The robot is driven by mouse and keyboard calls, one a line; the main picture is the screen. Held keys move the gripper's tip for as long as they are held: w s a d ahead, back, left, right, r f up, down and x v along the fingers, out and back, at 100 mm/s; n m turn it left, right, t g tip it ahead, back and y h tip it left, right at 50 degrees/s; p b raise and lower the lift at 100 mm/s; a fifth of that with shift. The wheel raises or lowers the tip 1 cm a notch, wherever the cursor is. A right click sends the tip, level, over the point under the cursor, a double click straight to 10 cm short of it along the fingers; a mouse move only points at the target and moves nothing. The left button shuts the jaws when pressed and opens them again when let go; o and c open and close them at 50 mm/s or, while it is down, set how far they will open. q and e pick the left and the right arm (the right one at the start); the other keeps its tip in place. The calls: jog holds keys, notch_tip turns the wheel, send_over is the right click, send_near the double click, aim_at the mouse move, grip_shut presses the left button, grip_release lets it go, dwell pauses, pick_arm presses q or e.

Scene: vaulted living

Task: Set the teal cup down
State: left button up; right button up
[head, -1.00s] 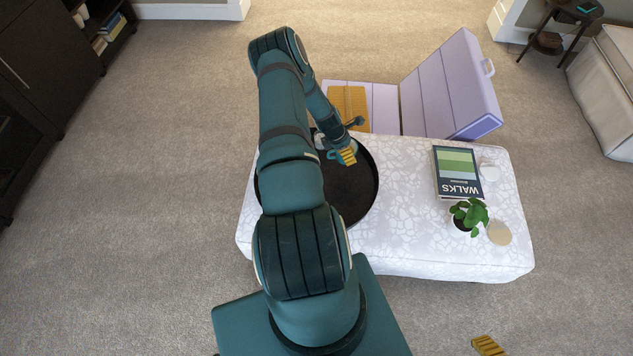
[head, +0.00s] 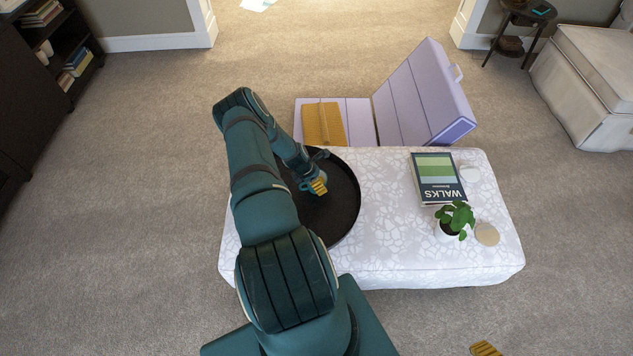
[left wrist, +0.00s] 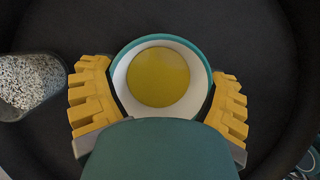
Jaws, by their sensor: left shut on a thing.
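The teal cup (left wrist: 160,76), white inside with a yellow round surface in it, sits between my left gripper's yellow fingers in the left wrist view. My left gripper (head: 318,185) is shut on it, over the round black tray (head: 345,212). In the head view the cup is mostly hidden by the gripper. I cannot tell whether its base touches the tray. Of my right gripper, only a yellow finger part (head: 485,348) shows at the bottom edge of the head view; its opening cannot be seen.
The tray lies at the left end of a white patterned ottoman (head: 385,235). A speckled container (left wrist: 30,84) stands left of the cup. A book (head: 437,178), a potted plant (head: 455,217), a white object (head: 470,173) and a beige disc (head: 487,234) occupy the right. An open lilac case (head: 425,95) lies behind.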

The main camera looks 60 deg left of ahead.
pick_arm(q)
jog(key=shift+f, duration=0.15)
jog(key=o, duration=1.1)
jog(key=shift+o, duration=0.2)
jog(key=p+v, duration=0.3)
jog(key=v, duration=0.9)
jog(key=shift+w, duration=0.1)
